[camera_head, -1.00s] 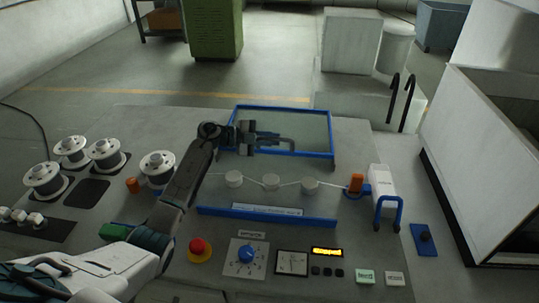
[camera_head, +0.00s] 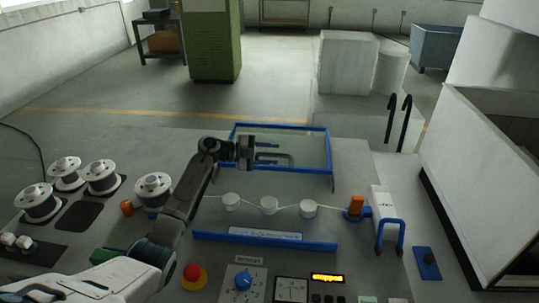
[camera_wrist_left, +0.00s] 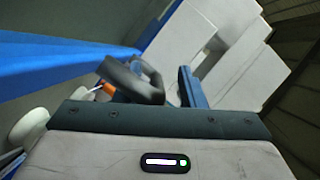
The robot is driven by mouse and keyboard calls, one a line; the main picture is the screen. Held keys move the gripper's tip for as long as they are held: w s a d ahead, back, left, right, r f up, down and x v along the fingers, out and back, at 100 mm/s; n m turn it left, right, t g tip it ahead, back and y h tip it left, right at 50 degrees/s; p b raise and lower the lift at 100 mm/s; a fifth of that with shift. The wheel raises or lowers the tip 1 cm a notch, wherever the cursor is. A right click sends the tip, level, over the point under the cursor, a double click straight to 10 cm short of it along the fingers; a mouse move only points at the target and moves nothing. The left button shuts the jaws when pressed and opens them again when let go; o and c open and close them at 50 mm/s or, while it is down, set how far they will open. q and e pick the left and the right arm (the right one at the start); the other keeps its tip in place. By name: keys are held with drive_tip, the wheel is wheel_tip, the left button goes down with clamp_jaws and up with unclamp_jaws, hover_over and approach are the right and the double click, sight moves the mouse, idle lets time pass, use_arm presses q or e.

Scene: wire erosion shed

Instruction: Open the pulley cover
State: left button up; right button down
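The pulley cover (camera_head: 234,131) is a clear pane in a blue frame. It stands raised and tilted at the back of the panel, and the pulleys (camera_head: 268,205) in front of it lie uncovered. A dark U-shaped handle (camera_head: 291,160) sits on the cover; it shows as a dark loop in the left wrist view (camera_wrist_left: 145,82). My left gripper (camera_head: 270,153) is at the handle, with its fingers apart. Whether the fingers touch the handle is unclear. My right gripper is not in view.
Several wire spools (camera_head: 100,177) stand at the left. A red stop button (camera_head: 194,273) and a blue knob (camera_head: 243,280) are at the front. A blue strip (camera_head: 207,236) edges the pulley area.

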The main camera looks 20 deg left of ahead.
use_arm(q)
drive_tip(key=shift+s+a+r, duration=0.1)
drive_tip(key=shift+s+a, duration=0.1)
drive_tip(key=shift+a, duration=0.05)
drive_tip(key=p+v, duration=0.3)
drive_tip(key=v, duration=0.7)
